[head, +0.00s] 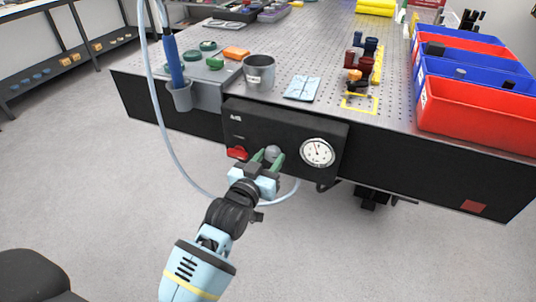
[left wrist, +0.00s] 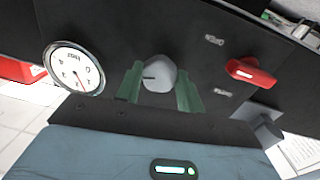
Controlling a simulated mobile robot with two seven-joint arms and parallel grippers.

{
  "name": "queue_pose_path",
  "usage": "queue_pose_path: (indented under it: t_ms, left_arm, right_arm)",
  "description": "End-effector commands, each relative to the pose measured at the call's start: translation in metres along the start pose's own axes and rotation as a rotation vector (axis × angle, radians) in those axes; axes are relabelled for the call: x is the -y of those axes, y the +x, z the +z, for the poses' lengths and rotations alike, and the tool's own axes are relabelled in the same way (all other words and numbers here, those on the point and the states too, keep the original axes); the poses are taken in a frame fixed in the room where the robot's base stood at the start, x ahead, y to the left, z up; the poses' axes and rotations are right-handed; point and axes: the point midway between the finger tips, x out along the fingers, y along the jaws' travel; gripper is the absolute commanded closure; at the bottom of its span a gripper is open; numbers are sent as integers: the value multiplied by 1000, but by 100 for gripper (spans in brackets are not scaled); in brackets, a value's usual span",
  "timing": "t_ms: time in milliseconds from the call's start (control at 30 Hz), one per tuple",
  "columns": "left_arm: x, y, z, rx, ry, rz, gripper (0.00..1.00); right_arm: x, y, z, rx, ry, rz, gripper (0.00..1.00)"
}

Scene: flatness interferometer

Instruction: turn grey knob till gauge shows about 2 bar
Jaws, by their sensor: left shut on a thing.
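The grey knob (head: 272,151) sits on the front of a black panel (head: 295,127) fixed to the table's edge. My left gripper (head: 267,157) has its green fingers on either side of the knob and is shut on it. In the left wrist view the knob (left wrist: 159,74) shows between the fingers (left wrist: 160,88), with a dark line on its face. The round white gauge (head: 317,152) is to the right of the knob; its needle points up and slightly left. The gauge also shows in the left wrist view (left wrist: 74,68); its numbers are too small to read surely. My right gripper is not in view.
A red lever (head: 237,153) sits left of the knob and shows in the left wrist view (left wrist: 250,75). A pale hose (head: 168,150) loops below the panel. A grey cup (head: 259,73), red bins (head: 465,105) and a blue tool in a holder (head: 180,95) are above.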

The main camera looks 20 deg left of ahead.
Motion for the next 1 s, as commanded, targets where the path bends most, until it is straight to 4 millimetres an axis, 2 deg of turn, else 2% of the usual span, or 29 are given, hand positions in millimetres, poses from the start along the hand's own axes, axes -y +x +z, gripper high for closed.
queue_pose_path:
  t_ms: [167,367,400,533,833,1000]
  left_arm:
    - [0,0,-1,-1,28,-1,85]
    - [0,0,-1,-2,26,0,85]
    - [0,0,-1,-2,26,0,57]
    - [0,0,0,-1,26,0,41]
    - [0,-1,0,0,25,0,41]
    - [0,-16,0,0,25,0,41]
  right_arm:
    - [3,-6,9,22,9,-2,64]
    - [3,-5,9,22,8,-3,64]
    - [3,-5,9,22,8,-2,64]
    - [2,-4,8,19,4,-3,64]
    - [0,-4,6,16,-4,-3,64]
    - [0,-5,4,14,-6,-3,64]
